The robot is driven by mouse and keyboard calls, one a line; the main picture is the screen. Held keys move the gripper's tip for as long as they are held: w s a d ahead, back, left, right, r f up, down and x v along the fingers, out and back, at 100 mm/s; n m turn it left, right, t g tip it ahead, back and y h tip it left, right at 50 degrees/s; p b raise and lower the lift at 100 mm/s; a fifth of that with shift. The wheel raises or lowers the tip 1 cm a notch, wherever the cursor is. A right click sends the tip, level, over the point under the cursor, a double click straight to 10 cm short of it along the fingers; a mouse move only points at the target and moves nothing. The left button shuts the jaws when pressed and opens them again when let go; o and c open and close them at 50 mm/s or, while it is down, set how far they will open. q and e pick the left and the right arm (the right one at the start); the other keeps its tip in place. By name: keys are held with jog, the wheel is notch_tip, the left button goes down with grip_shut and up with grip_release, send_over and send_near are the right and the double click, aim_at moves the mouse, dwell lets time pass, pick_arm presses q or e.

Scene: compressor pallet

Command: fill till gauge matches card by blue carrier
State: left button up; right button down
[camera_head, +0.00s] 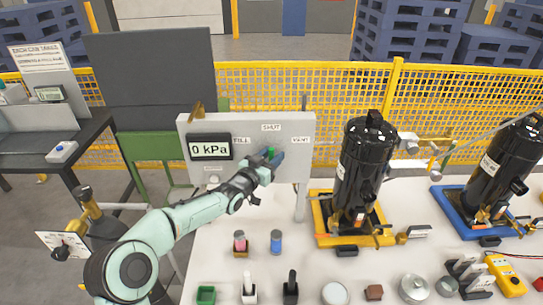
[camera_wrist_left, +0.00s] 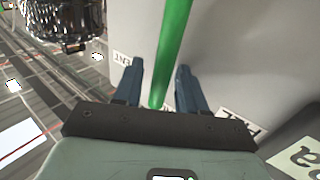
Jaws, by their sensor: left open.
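The grey panel (camera_head: 240,128) carries a gauge (camera_head: 209,147) reading 0 kPa and labels FILL, SHUT and VENT. My left gripper (camera_head: 273,158) is at the panel below SHUT. The green lever (camera_head: 270,151) is mostly hidden behind it; its setting cannot be told there. In the left wrist view the lever (camera_wrist_left: 172,50) runs between the two blue fingers of my open left gripper (camera_wrist_left: 158,78), with gaps on both sides. The blue carrier (camera_head: 452,197) holds a black tank (camera_head: 497,165) at right. A small card (camera_head: 535,224) beside it is unreadable. My right gripper is out of view.
A yellow carrier (camera_head: 321,220) with another black tank (camera_head: 361,170) stands right of the panel. Small pots, blocks and discs line the white table's front. Yellow mesh fencing (camera_head: 270,85) runs behind.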

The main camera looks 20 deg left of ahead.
pick_arm(q)
jog(key=shift+c, duration=0.3)
grip_shut()
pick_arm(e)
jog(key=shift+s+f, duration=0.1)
